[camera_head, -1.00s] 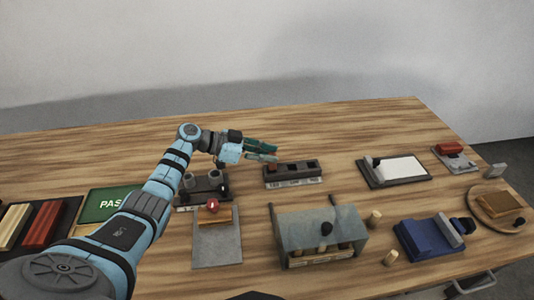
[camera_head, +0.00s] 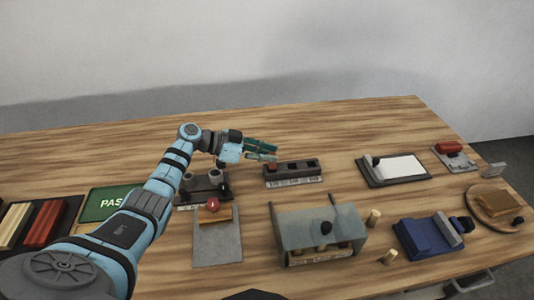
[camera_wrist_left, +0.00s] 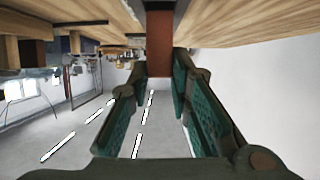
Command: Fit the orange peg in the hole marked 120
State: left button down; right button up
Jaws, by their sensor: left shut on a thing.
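The dark block with holes (camera_head: 291,173) lies in the middle of the table, with pale labels along its front edge. The labels are too small to read here, so I cannot pick out 120. My left gripper (camera_head: 268,151) is just behind and left of this block, above the table. In the left wrist view the left gripper (camera_wrist_left: 160,88) is shut on an orange-brown piece, the orange peg (camera_wrist_left: 159,56), between its fingertips.
A dark holder (camera_head: 204,186) stands left of the block, under my left arm. In front are a grey plate (camera_head: 217,247) and a grey box (camera_head: 300,232). A clipboard (camera_head: 394,170) and a blue device (camera_head: 425,240) lie to the right. The table behind the gripper is clear.

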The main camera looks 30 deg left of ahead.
pick_arm(q)
jog(key=shift+r, duration=0.1)
jog(key=shift+p, duration=0.35)
dwell(0.4)
jog(key=shift+r+p, duration=0.1)
jog(key=shift+p, duration=0.45)
jog(key=shift+a, duration=0.1)
jog(key=shift+w+f+b, duration=0.1)
jog(key=shift+f+b, duration=0.45)
jog(key=shift+f, duration=0.15)
